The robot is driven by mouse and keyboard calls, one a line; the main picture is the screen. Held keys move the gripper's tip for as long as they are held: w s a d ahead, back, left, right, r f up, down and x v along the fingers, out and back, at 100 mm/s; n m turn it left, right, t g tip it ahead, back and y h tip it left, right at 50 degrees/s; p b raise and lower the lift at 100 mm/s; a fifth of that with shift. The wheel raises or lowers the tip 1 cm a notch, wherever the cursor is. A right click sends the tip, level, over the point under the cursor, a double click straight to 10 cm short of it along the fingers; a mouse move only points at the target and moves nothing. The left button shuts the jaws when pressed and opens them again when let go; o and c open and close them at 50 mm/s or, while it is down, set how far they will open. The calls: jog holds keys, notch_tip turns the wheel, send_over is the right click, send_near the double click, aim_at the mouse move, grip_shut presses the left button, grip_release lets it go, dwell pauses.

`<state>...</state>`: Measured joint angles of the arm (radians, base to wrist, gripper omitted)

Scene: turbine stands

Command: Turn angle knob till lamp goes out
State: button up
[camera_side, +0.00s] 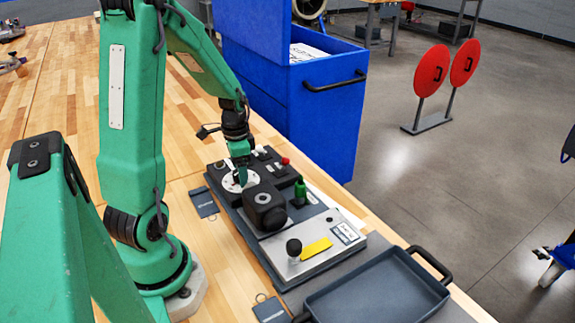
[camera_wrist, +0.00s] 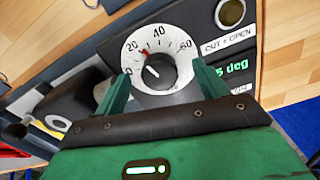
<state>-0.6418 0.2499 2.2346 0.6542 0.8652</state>
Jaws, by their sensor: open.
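The angle knob (camera_wrist: 157,72) is black with a white pointer line. It sits in the middle of a white dial (camera_wrist: 182,78) marked 20, 40 and 60, with a red mark near the upper left. My gripper (camera_wrist: 162,70) is open, with one green finger on each side of the knob; I cannot tell if they touch it. In the side view my gripper (camera_side: 241,180) points down over the white dial (camera_side: 229,184) and hides the knob. A round lamp (camera_wrist: 231,12) in a dark ring looks dull tan, above a label reading "OUT = OPEN". A green readout (camera_wrist: 234,68) ends in "5 deg", partly hidden.
A black block (camera_side: 265,207) stands close beside the dial on the panel. A green upright part (camera_side: 300,188), a red button (camera_side: 285,161) and a black ball knob (camera_side: 293,247) are also on it. A dark tray (camera_side: 380,290) lies at the front right. A blue cabinet (camera_side: 325,110) stands behind.

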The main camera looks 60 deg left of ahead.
jog(key=shift+r, duration=1.95)
jog(key=shift+w+d+r, duration=0.15)
jog(key=shift+d+r, duration=0.25)
jog(key=s+d+r+n+t, duration=0.1)
jog(key=s+d+r+t, duration=0.1)
jog(key=d+r, duration=0.5)
jog(key=s+d+r+n+t, duration=0.1)
jog(key=s+d+r+t, duration=0.2)
jog(key=d+r, duration=0.4)
jog(key=d, duration=0.5)
jog(key=shift+s+d+n+t, duration=0.2)
jog(key=shift+d+n+t, duration=0.1)
jog(key=shift+d, duration=0.1)
